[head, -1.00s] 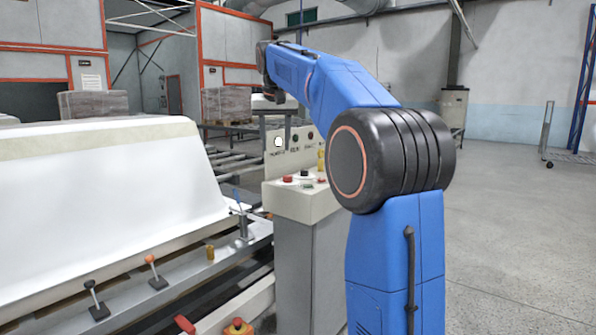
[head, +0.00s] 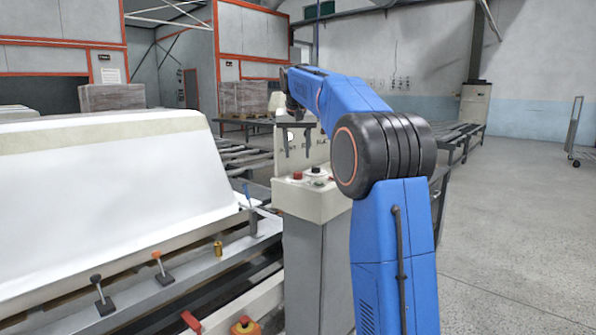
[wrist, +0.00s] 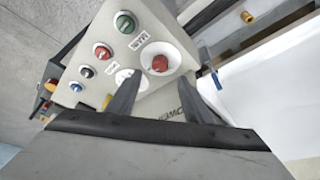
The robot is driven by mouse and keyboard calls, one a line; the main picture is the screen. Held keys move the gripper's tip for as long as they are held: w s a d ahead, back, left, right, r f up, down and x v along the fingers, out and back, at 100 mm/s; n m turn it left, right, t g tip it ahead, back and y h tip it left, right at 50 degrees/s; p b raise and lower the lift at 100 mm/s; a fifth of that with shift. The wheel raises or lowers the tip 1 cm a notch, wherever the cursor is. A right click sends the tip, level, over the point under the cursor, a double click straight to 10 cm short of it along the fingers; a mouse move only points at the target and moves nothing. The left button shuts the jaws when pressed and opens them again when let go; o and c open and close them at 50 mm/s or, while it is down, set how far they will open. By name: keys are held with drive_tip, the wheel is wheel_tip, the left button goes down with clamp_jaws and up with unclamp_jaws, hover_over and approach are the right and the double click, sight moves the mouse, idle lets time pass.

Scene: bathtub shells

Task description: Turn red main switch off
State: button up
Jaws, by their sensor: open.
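A red knob (wrist: 160,63) sits on a white round plate on the grey control panel in the wrist view, and looks like the red main switch. In the head view, red controls (head: 297,175) show on the flat top of the control box (head: 312,208); I cannot tell which one matches. My gripper (wrist: 160,92) is open and empty, its two dark fingers apart on either side of the space just below the red knob in the picture. In the head view, my gripper (head: 298,143) hangs above the box top, in front of the upright panel. No contact with the knob is visible.
Beside the knob are a green button (wrist: 125,22), a smaller red button (wrist: 103,52) and a black one (wrist: 87,72). A large white tub shell (head: 100,160) stands left of the box. Levers (head: 161,268) line its frame. Open floor (head: 520,230) lies to the right.

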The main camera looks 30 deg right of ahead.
sight(298, 173)
drive_tip(key=x, duration=0.8)
drive_tip(key=shift+w+d+f, duration=0.1)
drive_tip(key=shift+f, duration=0.25)
drive_tip(key=c, duration=1.1)
